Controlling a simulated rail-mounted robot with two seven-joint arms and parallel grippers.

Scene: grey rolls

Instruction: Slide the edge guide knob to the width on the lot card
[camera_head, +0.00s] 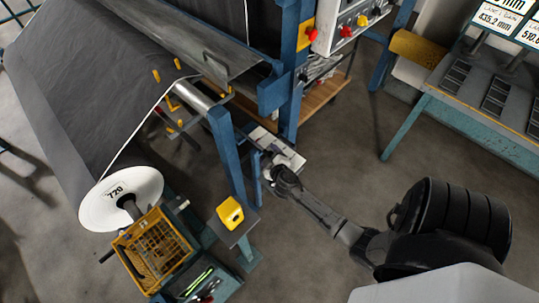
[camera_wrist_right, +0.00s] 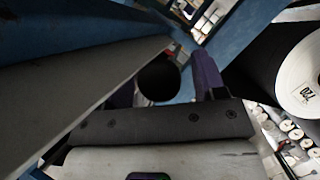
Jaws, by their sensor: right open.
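My right gripper (camera_head: 270,150) is at the blue machine frame, partly hidden by a blue post in the head view. In the right wrist view, its open fingers (camera_wrist_right: 165,82) stand apart. A dark round thing (camera_wrist_right: 159,80) shows between them; I cannot tell whether it is the edge guide knob or whether it is touched. Small yellow knobs (camera_head: 156,75) show beside the grey web, none clearly marked as the guide knob. White cards (camera_head: 495,22) at the top right carry mm figures, one reading about 435.2 mm; I cannot tell which is the lot card. My left gripper is out of view.
A grey roll with a white end marked 720 (camera_head: 122,198) hangs at left. A yellow crate (camera_head: 153,250) and yellow box (camera_head: 230,213) stand near it. Blue posts (camera_head: 232,155) crowd my right gripper. A control panel (camera_head: 345,22) is above. Open floor lies at centre right.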

